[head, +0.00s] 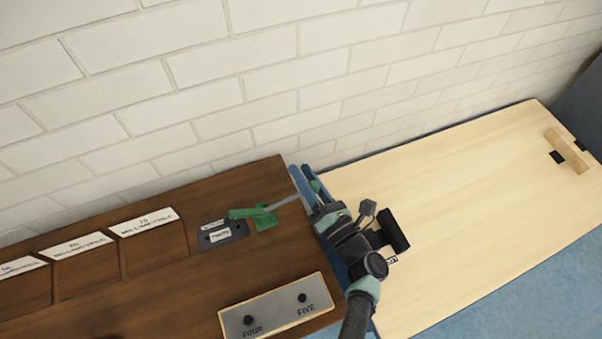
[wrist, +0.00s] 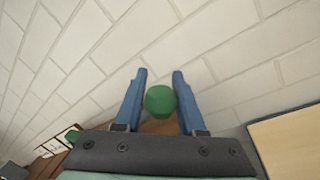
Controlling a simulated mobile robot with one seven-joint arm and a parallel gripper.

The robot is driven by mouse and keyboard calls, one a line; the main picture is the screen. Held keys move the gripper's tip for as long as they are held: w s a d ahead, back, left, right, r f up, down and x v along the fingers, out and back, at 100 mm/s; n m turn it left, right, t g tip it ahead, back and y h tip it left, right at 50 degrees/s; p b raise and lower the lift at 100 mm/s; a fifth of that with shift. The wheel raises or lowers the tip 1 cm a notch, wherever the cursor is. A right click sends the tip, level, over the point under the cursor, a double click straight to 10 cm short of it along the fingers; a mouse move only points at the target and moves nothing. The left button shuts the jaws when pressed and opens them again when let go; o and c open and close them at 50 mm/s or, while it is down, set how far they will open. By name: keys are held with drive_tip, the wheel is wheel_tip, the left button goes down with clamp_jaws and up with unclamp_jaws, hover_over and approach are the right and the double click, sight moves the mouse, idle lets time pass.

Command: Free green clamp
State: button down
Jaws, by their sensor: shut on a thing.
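The green clamp (head: 265,217) is fixed near the right end of the dark wooden board (head: 180,285). One green part of it reaches left over a small dark grey labelled plate (head: 222,236). A grey metal bar runs from it to the right, toward my gripper (head: 300,170). In the wrist view a rounded green end, the clamp's handle (wrist: 160,102), lies between the two blue fingers of my gripper (wrist: 159,75). My gripper is shut on this handle. The contact between fingers and handle is partly hidden.
A grey plate marked FOUR and FIVE (head: 278,306) lies at the board's front. Several white-labelled panels (head: 147,222) line its left side. A light wooden surface (head: 450,205) lies right of my gripper, mostly clear. A white brick wall (head: 250,80) stands close behind.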

drive_tip(key=shift+d+f, duration=0.15)
drive_tip(key=shift+f, duration=0.3)
drive_tip(key=c, duration=0.5)
unclamp_jaws()
drive_tip(key=v, duration=1.3)
drive_tip(key=shift+r+b, duration=0.1)
drive_tip(key=shift+b, duration=0.2)
